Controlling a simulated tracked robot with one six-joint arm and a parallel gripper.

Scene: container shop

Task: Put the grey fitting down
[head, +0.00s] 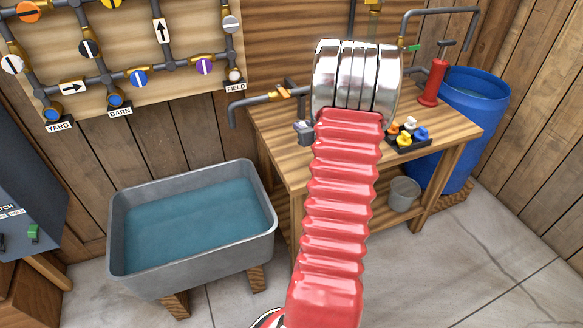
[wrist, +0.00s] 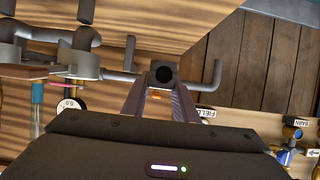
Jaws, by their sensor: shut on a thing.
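The grey fitting (wrist: 163,75) shows end-on in the wrist view, with a dark round opening facing me. My gripper (wrist: 161,90) is shut on it, with a finger on either side. In the head view my red arm and its silver joint hide most of the gripper. A small dark grey piece (head: 305,133) shows at the arm's left edge, over the wooden bench (head: 280,150). I cannot tell whether it is the fitting or something on the bench.
A black tray (head: 408,143) with coloured caps and a red pump (head: 432,84) stand on the bench. A grey pipe with a tap (head: 262,97) reaches left over the bench edge. A water trough (head: 190,275) stands left; a blue barrel (head: 470,100) stands right.

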